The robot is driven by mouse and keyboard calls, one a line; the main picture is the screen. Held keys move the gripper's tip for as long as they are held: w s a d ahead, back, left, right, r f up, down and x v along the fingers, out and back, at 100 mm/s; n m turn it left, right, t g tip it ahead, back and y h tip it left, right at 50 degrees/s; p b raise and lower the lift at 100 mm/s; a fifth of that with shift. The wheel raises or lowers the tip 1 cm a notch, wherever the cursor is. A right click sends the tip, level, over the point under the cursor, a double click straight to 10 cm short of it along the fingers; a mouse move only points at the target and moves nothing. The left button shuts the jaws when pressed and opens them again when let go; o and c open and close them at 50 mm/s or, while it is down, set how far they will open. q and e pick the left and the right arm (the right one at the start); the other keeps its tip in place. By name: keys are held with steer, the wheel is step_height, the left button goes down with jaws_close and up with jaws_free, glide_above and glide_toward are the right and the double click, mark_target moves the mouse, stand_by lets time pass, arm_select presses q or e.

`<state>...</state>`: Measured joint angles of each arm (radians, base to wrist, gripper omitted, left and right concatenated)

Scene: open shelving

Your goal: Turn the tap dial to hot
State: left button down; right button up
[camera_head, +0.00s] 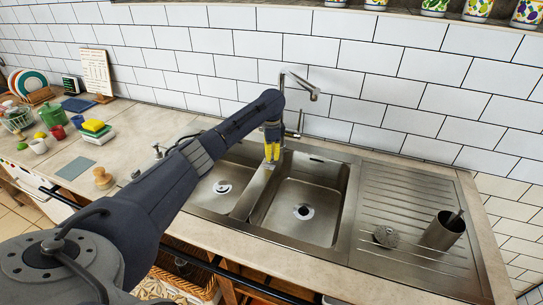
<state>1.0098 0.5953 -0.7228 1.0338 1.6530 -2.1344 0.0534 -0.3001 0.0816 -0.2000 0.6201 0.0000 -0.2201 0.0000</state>
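The tap (298,78) is a metal tap with a spout bent to the right, behind the sink against the tiled wall. A slim upright metal piece (300,121), which looks like its dial or lever, stands at the right side of the tap base. The lower tap body is partly hidden by my arm. My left gripper (272,153) points down just left of and in front of the tap, above the divider between the basins. Its yellow fingers look close together; whether they are shut or touch the tap is unclear. My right gripper is not in view.
A metal cup (441,232) and a round scrubber (385,236) stand on the drainboard (407,190). A wooden-handled brush (102,177) and several kitchen items are on the left counter.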

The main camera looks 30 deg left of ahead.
arm_select(q)
steer(key=c, duration=1.5)
jaws_free()
step_height(320, 180, up, 12)
